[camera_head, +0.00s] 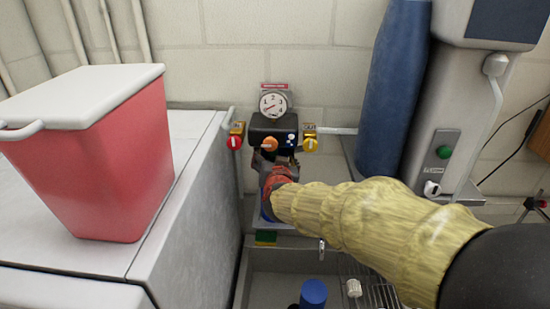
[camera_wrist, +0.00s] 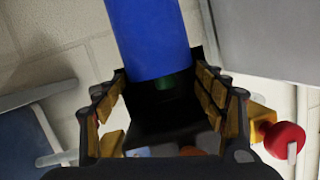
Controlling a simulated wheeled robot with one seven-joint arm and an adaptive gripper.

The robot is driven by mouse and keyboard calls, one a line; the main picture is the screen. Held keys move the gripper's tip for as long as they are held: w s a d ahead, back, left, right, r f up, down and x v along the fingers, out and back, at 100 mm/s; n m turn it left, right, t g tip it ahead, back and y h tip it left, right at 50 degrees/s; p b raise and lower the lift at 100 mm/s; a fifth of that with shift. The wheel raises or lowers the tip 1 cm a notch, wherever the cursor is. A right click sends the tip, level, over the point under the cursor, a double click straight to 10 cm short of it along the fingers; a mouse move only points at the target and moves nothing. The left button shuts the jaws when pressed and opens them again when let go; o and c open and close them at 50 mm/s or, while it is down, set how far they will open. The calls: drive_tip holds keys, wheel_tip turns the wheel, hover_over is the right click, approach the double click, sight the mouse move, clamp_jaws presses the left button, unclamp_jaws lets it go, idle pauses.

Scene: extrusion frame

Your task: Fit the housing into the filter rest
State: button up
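The blue housing shows in the wrist view (camera_wrist: 152,38) as a smooth cylinder between the fingertips of my gripper (camera_wrist: 160,72). Both tips appear to touch its sides. In the head view my gripper (camera_head: 275,175) is under the filter rest, a black block (camera_head: 268,128) on the wall with a round gauge (camera_head: 273,104). A blue strip shows beside the gripper, which covers most of the housing. In the wrist view a dark block lies beyond the housing's end, with a dark green part between. I cannot tell whether housing and block touch.
A red bin (camera_head: 100,150) with a white lid stands on the left cabinet. A dark blue cylinder (camera_head: 395,90) and a grey machine (camera_head: 460,110) are close on the right. Another blue cylinder (camera_head: 314,293) is in the sink area (camera_head: 275,285) below.

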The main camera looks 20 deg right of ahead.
drive_tip(key=shift+r, duration=0.15)
drive_tip(key=shift+s+a+r, duration=0.1)
drive_tip(key=shift+s+r, duration=0.05)
drive_tip(key=shift+s, duration=0.1)
drive_tip(key=s+a+r+n+g+y, duration=0.1)
drive_tip(key=s+a+n+y, duration=0.2)
drive_tip(key=s, duration=0.7)
drive_tip(key=s+a+r+n+g+y, duration=0.1)
drive_tip(key=s+a+g+y, duration=0.15)
drive_tip(key=s+a, duration=0.45)
drive_tip(key=s+d+f+g+h, duration=0.1)
drive_tip(key=s+d+f+g, duration=0.1)
drive_tip(key=s, duration=0.4)
drive_tip(key=s+d+f+g, duration=0.1)
drive_tip(key=s+d+f, duration=0.2)
drive_tip(key=s+d, duration=0.2)
drive_tip(key=s+d+f+n+g+h, duration=0.1)
drive_tip(key=s+d+f+g, duration=0.1)
drive_tip(key=s, duration=0.7)
drive_tip(key=shift+s+d+f+g+h+p, duration=0.15)
drive_tip(key=shift+d+f+g+h+p, duration=0.25)
drive_tip(key=shift+d, duration=0.5)
